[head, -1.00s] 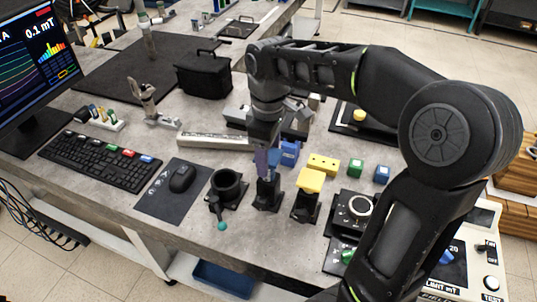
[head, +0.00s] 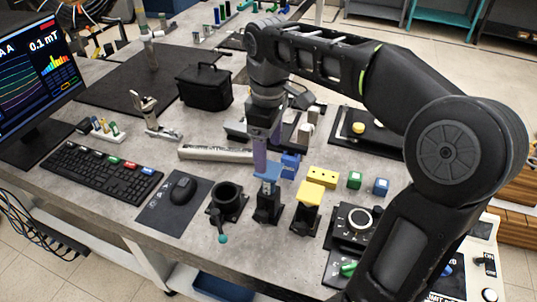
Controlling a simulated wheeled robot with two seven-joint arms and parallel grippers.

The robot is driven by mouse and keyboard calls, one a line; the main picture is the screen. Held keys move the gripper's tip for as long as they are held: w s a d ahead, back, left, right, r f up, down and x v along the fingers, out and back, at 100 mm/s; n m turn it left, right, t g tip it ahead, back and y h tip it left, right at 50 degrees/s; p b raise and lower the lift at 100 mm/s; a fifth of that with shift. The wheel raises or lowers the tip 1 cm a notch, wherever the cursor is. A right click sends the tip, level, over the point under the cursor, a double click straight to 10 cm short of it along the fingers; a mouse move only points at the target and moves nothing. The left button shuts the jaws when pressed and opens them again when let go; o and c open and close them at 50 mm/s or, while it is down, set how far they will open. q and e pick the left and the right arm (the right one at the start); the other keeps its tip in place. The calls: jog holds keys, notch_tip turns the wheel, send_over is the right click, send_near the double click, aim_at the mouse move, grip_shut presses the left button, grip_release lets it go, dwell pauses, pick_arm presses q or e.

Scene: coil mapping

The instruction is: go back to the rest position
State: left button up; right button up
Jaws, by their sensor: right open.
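My right gripper (head: 260,165) hangs, fingers down, just above and behind a black stand (head: 267,208). The gripper is open. The stand bears a blue top piece (head: 268,171). The fingertips show close to the blue piece; I cannot tell whether they still touch it. My right arm reaches in from the right and over the bench. My left gripper is not in view.
A black ring holder (head: 228,197), mouse (head: 182,190), keyboard (head: 102,174) and black case (head: 204,88) sit left.

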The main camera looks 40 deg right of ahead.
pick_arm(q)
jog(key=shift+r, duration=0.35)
pick_arm(e)
jog(key=shift+r, duration=0.45)
